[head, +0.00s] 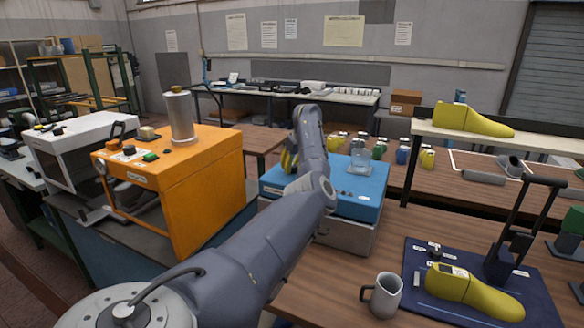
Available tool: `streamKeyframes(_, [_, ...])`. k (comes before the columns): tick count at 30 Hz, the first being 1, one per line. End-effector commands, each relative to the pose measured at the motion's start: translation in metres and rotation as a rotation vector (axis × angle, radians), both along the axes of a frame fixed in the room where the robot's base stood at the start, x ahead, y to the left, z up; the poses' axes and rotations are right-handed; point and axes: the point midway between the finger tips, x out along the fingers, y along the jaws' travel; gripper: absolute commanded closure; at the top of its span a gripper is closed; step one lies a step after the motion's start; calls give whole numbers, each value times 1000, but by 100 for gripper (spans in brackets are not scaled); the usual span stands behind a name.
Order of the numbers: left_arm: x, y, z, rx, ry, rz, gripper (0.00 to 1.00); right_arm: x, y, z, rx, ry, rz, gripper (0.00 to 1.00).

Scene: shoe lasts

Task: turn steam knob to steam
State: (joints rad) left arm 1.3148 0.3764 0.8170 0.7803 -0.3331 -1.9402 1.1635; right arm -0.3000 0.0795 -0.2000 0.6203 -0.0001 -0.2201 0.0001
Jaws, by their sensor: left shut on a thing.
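My left arm reaches up from the lower left and bends down over the blue machine (365,185). My left gripper (289,160) is at the left part of that machine's top, mostly hidden behind my own wrist. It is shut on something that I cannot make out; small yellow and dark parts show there. No steam knob can be clearly picked out on the blue machine, whose left part my arm covers. An orange machine (205,180) at the left has a dark knob (129,150) and a green button (151,157) on top. My right gripper is not in view.
A dark blue mat (540,298) at right holds a yellow shoe last (465,290) and a dark stand. A metal cylinder (180,118) tops the orange machine.

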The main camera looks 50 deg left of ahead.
Motion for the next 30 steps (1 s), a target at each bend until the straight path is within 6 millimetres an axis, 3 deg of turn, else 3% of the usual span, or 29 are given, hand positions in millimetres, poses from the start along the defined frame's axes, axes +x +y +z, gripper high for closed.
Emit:
streamKeyframes(11, [0,2,2,4,-8,-132,100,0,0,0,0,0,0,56])
streamKeyframes(30, [0,3,4,6,-11,-712,100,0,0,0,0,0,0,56])
